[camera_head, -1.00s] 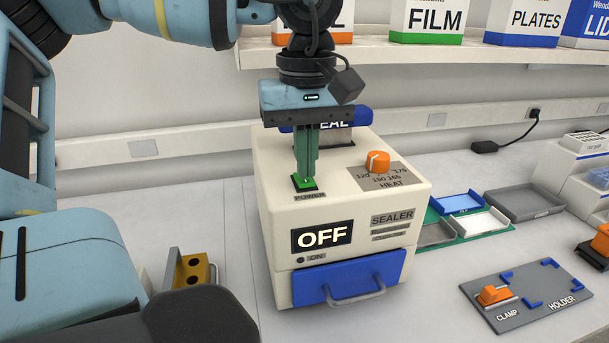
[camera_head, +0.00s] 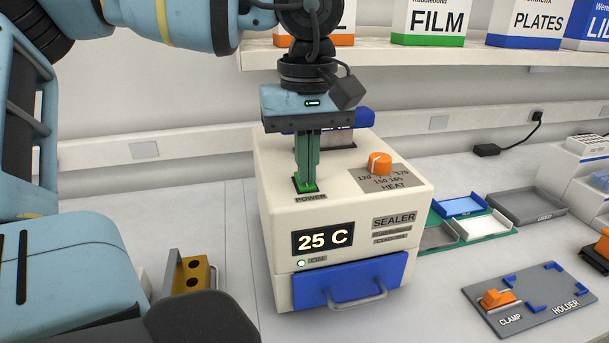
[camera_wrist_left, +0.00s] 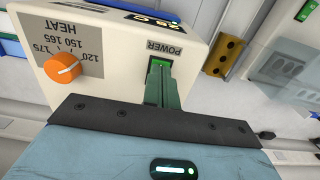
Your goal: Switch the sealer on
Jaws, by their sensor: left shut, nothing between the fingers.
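The sealer (camera_head: 288,222) is a cream box on the bench with a blue drawer front (camera_head: 348,283). Its display (camera_head: 322,238) reads "25 C", and the small lamp (camera_head: 301,263) beside the "ON" label is lit. My left gripper (camera_head: 305,186) is shut and empty, pointing down with its green fingertips at the green power switch (camera_head: 305,188) on the sealer's top. In the left wrist view the power switch (camera_wrist_left: 159,63) glows green near the fingertips. Whether they still touch it I cannot tell. My right gripper is not in view.
An orange heat knob (camera_head: 379,163) stands on the sealer's top right of the switch. Small trays (camera_head: 484,224) and a grey clamp plate (camera_head: 533,308) lie to the right. A yellow block (camera_head: 192,272) stands left of the sealer. A shelf (camera_head: 389,52) with boxes runs above.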

